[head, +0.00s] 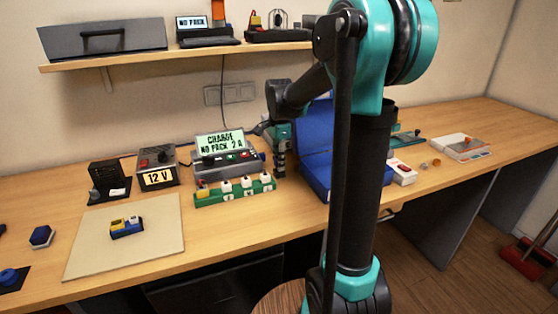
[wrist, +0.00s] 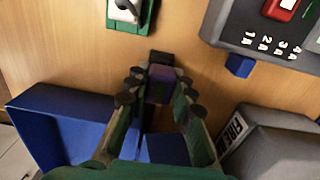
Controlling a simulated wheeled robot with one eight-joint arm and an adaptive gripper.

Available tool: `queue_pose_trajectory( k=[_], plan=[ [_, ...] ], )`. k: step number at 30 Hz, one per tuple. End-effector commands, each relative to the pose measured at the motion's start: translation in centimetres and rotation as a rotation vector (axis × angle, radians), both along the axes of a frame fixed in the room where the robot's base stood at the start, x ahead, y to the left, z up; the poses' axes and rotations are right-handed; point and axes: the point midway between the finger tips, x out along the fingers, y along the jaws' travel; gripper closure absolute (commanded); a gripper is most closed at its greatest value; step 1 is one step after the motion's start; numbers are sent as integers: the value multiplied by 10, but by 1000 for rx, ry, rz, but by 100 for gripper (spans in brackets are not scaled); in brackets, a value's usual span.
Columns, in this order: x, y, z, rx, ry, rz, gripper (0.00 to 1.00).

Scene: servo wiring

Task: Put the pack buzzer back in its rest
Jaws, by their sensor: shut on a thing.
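My gripper (wrist: 158,100) is shut on a small purple and dark block (wrist: 161,84), held between the fingertips over bare wood in the wrist view. I take this block to be the pack buzzer; its details are too small to tell. In the head view my gripper (head: 279,172) points down between the charger (head: 226,162) and the open blue case (head: 316,178), and the block does not show clearly. The charger's screen reads "CHARGE NO PACK 2 A". I cannot tell which thing is the buzzer's rest.
A green strip with several white-topped parts (head: 236,190) lies in front of the charger. A 12 V supply (head: 158,168) and a black stand (head: 109,183) are further left. A pale mat (head: 90,255) holds a blue and yellow block (head: 127,228). A shelf (head: 185,54) hangs above.

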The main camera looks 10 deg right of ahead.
Motion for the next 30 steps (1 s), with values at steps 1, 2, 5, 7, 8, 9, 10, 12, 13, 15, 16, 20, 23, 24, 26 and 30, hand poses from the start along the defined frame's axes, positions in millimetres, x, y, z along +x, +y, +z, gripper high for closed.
queue_pose_trajectory(
  k=[1,2,5,7,8,9,10,12,13,15,16,20,23,24,26,30],
  plan=[
    [0,0,-1,0,0,0,99],
    [0,0,-2,0,0,0,99],
    [0,0,-4,0,0,0,99],
    [0,0,-6,0,0,0,99],
    [0,0,-7,0,0,0,99],
    [0,0,-8,0,0,0,99],
    [0,0,-8,0,0,0,99],
    [0,0,-10,0,0,0,99],
    [0,0,-10,0,0,0,99],
    [0,0,-10,0,0,0,70],
    [0,0,-10,0,0,0,66],
    [0,0,-10,0,0,0,53],
    [0,0,-10,0,0,0,53],
    [0,0,-10,0,0,0,53],
    [0,0,-10,0,0,0,53],
    [0,0,-7,0,0,0,53]
  ],
)
